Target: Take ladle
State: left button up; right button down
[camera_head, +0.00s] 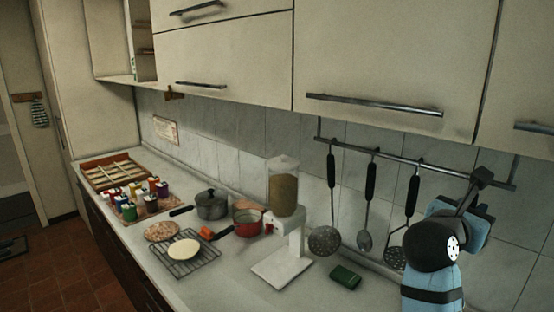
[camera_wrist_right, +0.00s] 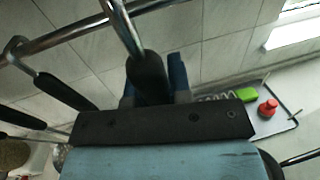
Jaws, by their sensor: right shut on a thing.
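My right gripper (camera_head: 480,200) is raised in front of the wall at the right end of the utensil rail (camera_head: 400,160). In the right wrist view, its two blue fingers (camera_wrist_right: 153,85) are shut on the black handle (camera_wrist_right: 147,70) of a hanging utensil, which I take to be the ladle. Its metal upper end crosses the rail; I cannot tell whether it still hangs there. The ladle's bowl is hidden behind my gripper and arm. My left gripper is not in view.
A skimmer (camera_head: 324,240), a spoon (camera_head: 365,240) and another black-handled utensil (camera_head: 411,197) hang to the left. Below are a green sponge (camera_head: 345,277), a white dispenser (camera_head: 285,190), a red pot (camera_head: 247,224) and a grey pot (camera_head: 211,206). Cabinets (camera_head: 390,60) overhang the rail.

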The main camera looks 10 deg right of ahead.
jog(key=v, duration=0.4)
jog(key=shift+s+d+b, duration=0.1)
jog(key=shift+s+b, duration=0.25)
jog(key=shift+f, duration=0.1)
